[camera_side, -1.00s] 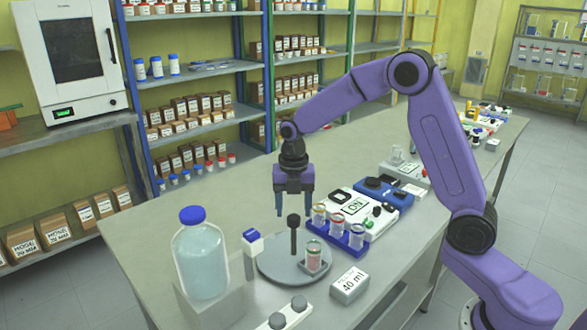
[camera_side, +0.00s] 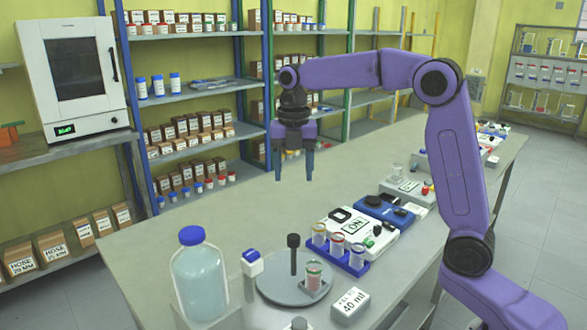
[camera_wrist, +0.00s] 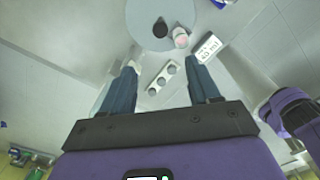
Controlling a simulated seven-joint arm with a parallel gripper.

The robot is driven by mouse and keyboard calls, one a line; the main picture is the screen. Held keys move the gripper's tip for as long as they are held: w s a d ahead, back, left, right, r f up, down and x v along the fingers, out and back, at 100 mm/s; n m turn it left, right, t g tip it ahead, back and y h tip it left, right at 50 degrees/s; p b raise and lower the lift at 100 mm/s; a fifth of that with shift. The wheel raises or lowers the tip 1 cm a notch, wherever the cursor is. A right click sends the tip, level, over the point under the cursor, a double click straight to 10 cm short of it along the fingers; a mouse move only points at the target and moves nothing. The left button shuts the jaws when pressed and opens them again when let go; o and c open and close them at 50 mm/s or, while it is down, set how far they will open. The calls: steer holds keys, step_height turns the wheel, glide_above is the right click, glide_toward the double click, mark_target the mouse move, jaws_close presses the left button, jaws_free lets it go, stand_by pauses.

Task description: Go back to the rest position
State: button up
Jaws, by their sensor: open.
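My gripper (camera_side: 294,176) hangs over the bench with its fingers pointing down, open and empty. In the wrist view my gripper (camera_wrist: 165,88) shows two dark blue fingers spread apart with nothing between them but a view of a grey block with round knobs below. The bench (camera_side: 170,232) is clear directly under the gripper in the side view. The gripper is apart from every object on the bench.
A bottle with a blue cap (camera_side: 201,275) stands at the front left. A round plate with a post (camera_side: 270,290) holds a vial (camera_side: 313,276). A blue rack (camera_side: 352,266) holds several vials. A "40 ml" block (camera_side: 350,303) sits beside. Shelves (camera_side: 205,88) stand behind the bench.

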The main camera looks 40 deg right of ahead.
steer(key=shift+s+a, duration=0.1)
stand_by(0.3)
steer(key=s+a+f+m, duration=0.2)
steer(key=s+a+m, duration=0.15)
steer(key=s, duration=0.45)
steer(key=s+a+f+m, duration=0.2)
steer(key=s+f+m, duration=0.15)
steer(key=s, duration=0.55)
steer(key=s+d+f+m, duration=0.2)
steer(key=s+m, duration=0.1)
steer(key=s, duration=0.5)
steer(key=s+d+f+m, duration=0.2)
steer(key=s+f+m, duration=0.1)
steer(key=s, duration=0.5)
steer(key=shift+m, duration=0.8)
